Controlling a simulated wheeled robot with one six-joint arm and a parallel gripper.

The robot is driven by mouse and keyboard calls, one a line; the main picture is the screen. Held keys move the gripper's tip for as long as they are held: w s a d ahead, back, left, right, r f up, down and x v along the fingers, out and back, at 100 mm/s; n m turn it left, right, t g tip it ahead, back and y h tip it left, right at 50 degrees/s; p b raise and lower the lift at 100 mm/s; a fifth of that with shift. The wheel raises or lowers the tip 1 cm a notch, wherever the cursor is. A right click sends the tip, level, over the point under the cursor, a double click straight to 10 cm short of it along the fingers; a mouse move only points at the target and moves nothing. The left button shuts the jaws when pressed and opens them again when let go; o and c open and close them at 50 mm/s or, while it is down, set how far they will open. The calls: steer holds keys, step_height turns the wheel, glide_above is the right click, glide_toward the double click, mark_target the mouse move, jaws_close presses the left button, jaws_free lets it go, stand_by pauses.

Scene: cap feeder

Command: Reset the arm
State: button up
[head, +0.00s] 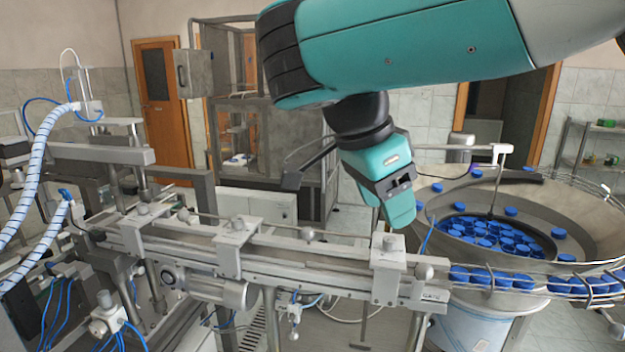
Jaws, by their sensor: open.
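My gripper (396,208) is at the end of my teal arm, right of the picture's middle. It points down, above or behind the right end of the conveyor rail (300,262) and left of the feeder bowl (585,212). It appears empty; its fingertips are small and partly hidden by its own teal body. The feeder bowl is a round metal dish with many blue caps (490,235) piled in its middle. I cannot tell the exact height of the gripper above the rail.
Blue caps (482,277) line the wire-railed chute on the bowl's front edge. Clamp brackets (388,262) stand up along the rail. White-blue hoses (40,165) and machinery fill the left side. A metal frame cabinet (240,130) and wooden door (160,105) are behind.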

steer(key=s+d+f+n+y+b, duration=0.2)
steer(key=d+f+n+b, duration=0.3)
steer(key=f, duration=0.4)
steer(key=s+d+f+n+y+b, duration=0.1)
steer(key=d+f+n+b, duration=0.3)
steer(key=f+n+b, duration=0.35)
steer(key=s+a+f+n+g+y+b, duration=0.1)
steer(key=s+a+f+n+y+b, duration=0.2)
steer(key=s+f+n, duration=0.6)
steer(key=s+f+y+b, duration=0.2)
steer(key=s+f+b, duration=0.1)
steer(key=s, duration=0.3)
steer(key=shift+a+y, duration=0.3)
steer(key=shift+a, duration=0.1)
